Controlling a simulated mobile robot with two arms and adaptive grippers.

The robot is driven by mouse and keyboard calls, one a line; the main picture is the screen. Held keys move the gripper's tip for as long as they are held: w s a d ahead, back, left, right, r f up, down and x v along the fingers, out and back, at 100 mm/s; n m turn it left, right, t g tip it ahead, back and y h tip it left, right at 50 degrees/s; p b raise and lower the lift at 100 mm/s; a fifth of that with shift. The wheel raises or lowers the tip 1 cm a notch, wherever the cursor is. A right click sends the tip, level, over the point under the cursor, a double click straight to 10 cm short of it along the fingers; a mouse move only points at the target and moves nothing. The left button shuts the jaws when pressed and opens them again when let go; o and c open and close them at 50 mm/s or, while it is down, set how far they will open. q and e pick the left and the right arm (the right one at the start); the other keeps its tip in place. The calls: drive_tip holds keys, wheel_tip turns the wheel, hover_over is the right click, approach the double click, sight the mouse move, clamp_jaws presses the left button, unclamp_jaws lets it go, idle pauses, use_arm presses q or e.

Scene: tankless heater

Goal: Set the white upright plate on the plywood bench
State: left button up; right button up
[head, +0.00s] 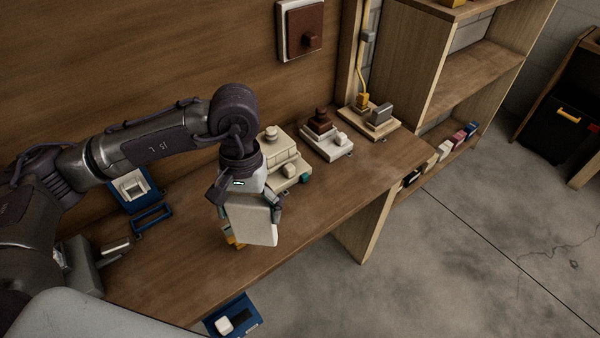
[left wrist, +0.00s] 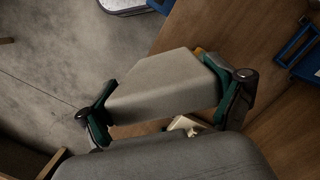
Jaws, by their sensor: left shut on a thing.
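The white plate (head: 254,222) is in my left gripper (head: 247,204) in the head view, upright and slightly tilted, over the plywood bench (head: 190,268). In the left wrist view my left gripper (left wrist: 166,104) has its two green-padded fingers on opposite sides of the pale plate (left wrist: 165,84). The bench (left wrist: 205,25) shows beyond it. I cannot tell whether the plate's lower edge touches the bench. A small yellow thing (head: 233,242) is partly hidden behind the plate. My right gripper is in neither view.
Cream blocks (head: 282,160), a board with a brown block (head: 326,138) and another with a grey block (head: 374,118) stand along the bench's back right. A blue tray (head: 136,190) and blue frame (head: 152,218) lie left.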

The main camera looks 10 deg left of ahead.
use_arm(q)
drive_tip(key=w+d+f+n+p, duration=0.1)
drive_tip(key=w+d+n, duration=0.1)
drive_tip(key=w+n, duration=0.4)
drive_tip(key=w+d+f+n+t+h+p, duration=0.1)
drive_tip(key=w+d+n+p, duration=0.1)
drive_tip(key=w+n, duration=0.4)
drive_tip(key=shift+w+f+n+p, duration=0.3)
drive_tip(key=shift+f, duration=0.1)
wheel_tip(320, 180, down, 6)
drive_tip(key=b, duration=0.6)
drive_tip(key=shift+f+b, duration=0.55)
drive_tip(key=shift+b, duration=0.2)
